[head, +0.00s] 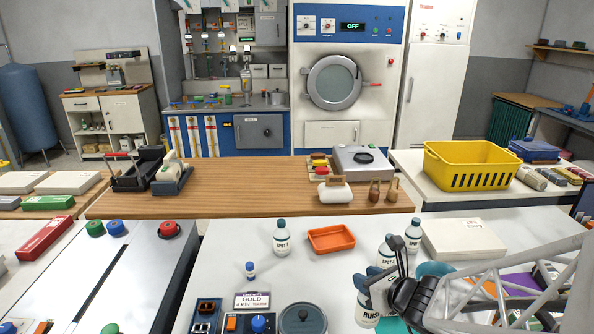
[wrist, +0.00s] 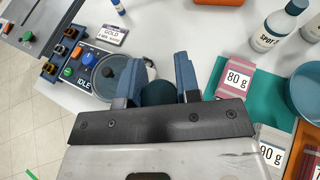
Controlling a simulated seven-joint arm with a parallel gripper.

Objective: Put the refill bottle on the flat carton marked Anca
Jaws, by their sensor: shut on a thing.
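My gripper (head: 384,284) is over the front right of the white worktop. It is shut on a white bottle (head: 367,318) with a dark label reading "RINSE", which I take as the refill bottle. In the wrist view, the bottle's round dark top (wrist: 158,93) sits between the two blue fingers (wrist: 158,80); its body is hidden below. Whether its base touches the worktop I cannot tell. A flat white carton (head: 462,238) with a small label lies to the right, behind my gripper. The print is too small to read, so I cannot confirm it is marked Anca.
White bottles marked SPOT (head: 281,238) stand around an orange tray (head: 331,238); one is right behind my gripper. A teal bowl (wrist: 306,92), a pink 80 g pack (wrist: 237,76) and a lidded round pot (head: 303,319) are close by. A yellow basket (head: 470,165) stands farther back.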

